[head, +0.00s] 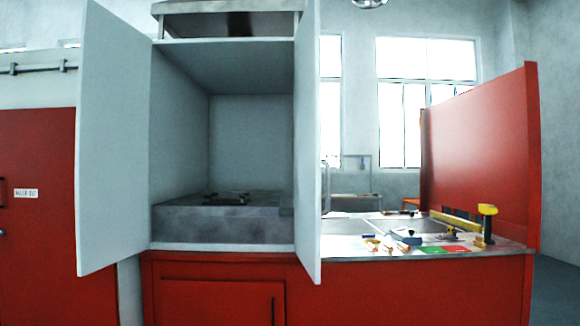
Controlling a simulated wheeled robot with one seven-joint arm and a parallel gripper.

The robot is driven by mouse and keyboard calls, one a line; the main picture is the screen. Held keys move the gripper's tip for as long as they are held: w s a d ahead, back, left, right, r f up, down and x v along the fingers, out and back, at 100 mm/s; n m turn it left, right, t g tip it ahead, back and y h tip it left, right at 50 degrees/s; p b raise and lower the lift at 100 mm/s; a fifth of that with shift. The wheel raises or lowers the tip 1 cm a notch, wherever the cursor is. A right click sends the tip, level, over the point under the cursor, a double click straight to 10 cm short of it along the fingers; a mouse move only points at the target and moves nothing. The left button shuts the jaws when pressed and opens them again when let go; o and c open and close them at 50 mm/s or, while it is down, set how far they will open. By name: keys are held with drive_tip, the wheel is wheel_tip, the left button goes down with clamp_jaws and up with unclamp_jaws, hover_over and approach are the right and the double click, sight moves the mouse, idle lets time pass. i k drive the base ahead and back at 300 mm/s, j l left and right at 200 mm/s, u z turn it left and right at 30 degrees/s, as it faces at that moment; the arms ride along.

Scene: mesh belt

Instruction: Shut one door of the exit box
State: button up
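The exit box (180,248) stands straight ahead in the head view, a pale grey cabinet on a red base. Its left door (113,140) stands open, swung out to the left. Its right door (308,150) is also open and points toward me, seen nearly edge-on. Inside, a dark grey slab (180,222) fills the bottom, with a small dark item (226,198) on top. No handle can be made out on either door. My gripper is not in view.
Right of the box is a worktop (350,245) with several small tools and a yellow-topped post (487,222). A tall red panel (485,150) bounds its right side. A red door (38,200) is at far left. The space before the box looks clear.

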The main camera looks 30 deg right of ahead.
sight(308, 161)
drive_tip(key=k+l, duration=0.1)
drive_tip(key=l, duration=1)
drive_tip(key=l+z, duration=0.1)
drive_tip(key=l, duration=1.05)
drive_tip(key=k, duration=0.1)
